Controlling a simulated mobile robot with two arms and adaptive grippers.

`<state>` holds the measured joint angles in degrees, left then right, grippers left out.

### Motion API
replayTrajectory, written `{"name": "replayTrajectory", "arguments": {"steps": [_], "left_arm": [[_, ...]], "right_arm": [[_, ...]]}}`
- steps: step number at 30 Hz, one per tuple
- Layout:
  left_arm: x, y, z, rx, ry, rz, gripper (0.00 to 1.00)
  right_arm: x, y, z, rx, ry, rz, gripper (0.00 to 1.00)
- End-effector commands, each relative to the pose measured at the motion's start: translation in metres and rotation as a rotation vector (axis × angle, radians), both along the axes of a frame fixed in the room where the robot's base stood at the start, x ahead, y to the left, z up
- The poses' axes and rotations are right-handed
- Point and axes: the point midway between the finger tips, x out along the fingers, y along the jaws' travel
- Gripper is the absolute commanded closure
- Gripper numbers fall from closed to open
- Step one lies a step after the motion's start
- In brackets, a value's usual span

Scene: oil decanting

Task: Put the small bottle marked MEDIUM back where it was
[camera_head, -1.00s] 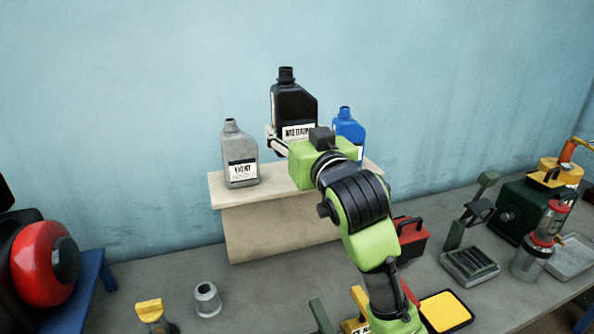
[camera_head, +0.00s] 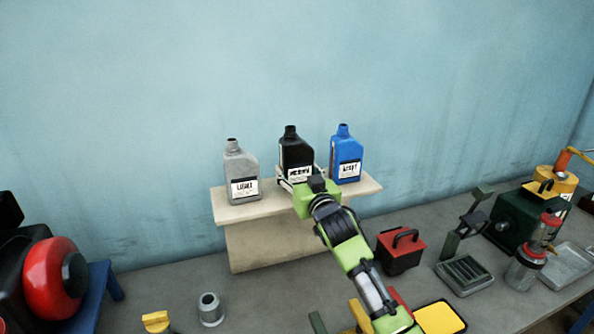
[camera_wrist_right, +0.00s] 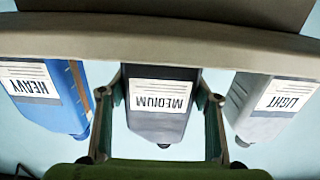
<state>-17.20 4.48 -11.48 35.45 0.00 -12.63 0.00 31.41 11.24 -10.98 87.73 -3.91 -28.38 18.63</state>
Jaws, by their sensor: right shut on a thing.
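The black bottle marked MEDIUM (camera_head: 294,150) is upright at the shelf, between the grey LIGHT bottle (camera_head: 240,172) and the blue HEAVY bottle (camera_head: 345,155). My right gripper (camera_head: 298,180) is shut on it, with the fingers on both sides. The wrist view is upside down and shows the MEDIUM bottle (camera_wrist_right: 158,100) between the two fingers. The gripper and shelf edge hide its base, so I cannot tell whether it bears fully on the beige shelf (camera_head: 275,228). My left gripper is not in view.
The neighbouring bottles stand close on both sides, with narrow gaps. A red round device (camera_head: 48,280) is at left.

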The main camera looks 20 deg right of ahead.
Motion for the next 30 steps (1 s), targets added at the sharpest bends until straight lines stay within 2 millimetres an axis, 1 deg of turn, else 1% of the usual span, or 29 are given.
{"name": "replayTrajectory", "arguments": {"steps": [1,3,14,15,16,27,30], "left_arm": [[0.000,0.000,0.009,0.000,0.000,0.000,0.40],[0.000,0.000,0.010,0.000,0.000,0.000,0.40],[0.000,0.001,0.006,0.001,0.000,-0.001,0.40],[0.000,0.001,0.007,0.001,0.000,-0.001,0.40],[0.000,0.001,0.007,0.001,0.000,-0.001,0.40],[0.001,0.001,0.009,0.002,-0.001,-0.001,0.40],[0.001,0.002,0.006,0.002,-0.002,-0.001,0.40]], "right_arm": [[0.000,0.000,-0.001,0.001,-0.001,0.000,0.78],[0.000,0.000,-0.007,0.000,-0.004,0.000,0.78],[0.000,0.000,-0.013,0.000,-0.006,0.000,0.78],[0.000,0.000,-0.013,0.000,-0.003,0.000,0.32],[0.000,0.000,-0.013,0.000,-0.003,0.000,0.25],[0.000,0.000,-0.011,0.000,-0.003,0.000,0.25],[-0.006,0.000,-0.013,0.000,-0.002,0.000,0.25]]}}
